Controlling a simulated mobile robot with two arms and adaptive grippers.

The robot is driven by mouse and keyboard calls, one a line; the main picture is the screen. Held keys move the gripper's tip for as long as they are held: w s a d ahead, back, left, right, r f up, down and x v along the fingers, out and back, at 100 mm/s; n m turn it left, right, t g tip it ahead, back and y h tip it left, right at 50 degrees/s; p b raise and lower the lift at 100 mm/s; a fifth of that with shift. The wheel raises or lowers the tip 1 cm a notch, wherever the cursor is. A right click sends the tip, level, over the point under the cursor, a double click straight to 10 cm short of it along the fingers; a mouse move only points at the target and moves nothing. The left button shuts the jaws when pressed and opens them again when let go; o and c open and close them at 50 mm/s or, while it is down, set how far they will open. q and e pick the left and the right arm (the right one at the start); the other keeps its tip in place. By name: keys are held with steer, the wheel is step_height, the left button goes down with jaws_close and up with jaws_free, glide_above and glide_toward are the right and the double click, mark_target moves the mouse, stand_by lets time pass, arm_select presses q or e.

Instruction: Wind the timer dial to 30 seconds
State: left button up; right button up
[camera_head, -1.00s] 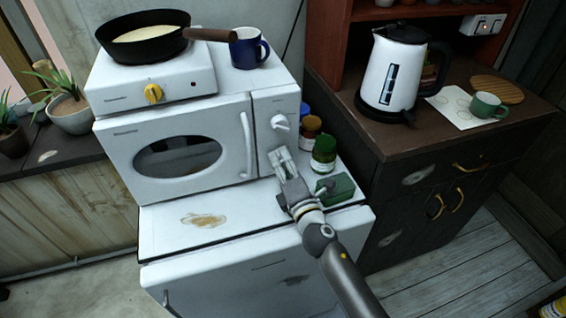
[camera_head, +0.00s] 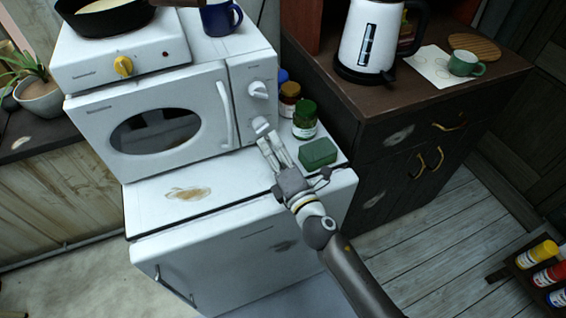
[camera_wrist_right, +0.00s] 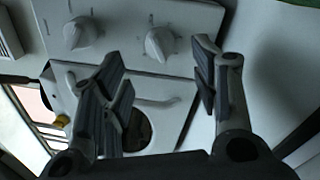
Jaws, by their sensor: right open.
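The white microwave has two white dials on its right-hand panel: an upper dial (camera_head: 258,89) and a lower dial (camera_head: 262,125). I cannot read their markings, so which one is the timer is not clear. My right gripper (camera_head: 269,138) is open and empty, its fingertips just in front of and below the lower dial. In the right wrist view two dials show, one at the left (camera_wrist_right: 78,32) and one (camera_wrist_right: 160,42) framed in the gap between the open fingers, apparently beyond the tips. Contact is not visible. My left gripper is not in view.
Green (camera_head: 305,118) and brown (camera_head: 289,98) jars and a green box (camera_head: 318,152) stand close right of the gripper. The microwave door handle (camera_head: 225,114) is left of the dials. A hotplate (camera_head: 110,50) with a pan and a blue mug (camera_head: 220,18) sit on top.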

steer(key=shift+v, duration=2.6)
steer(key=shift+f, duration=0.1)
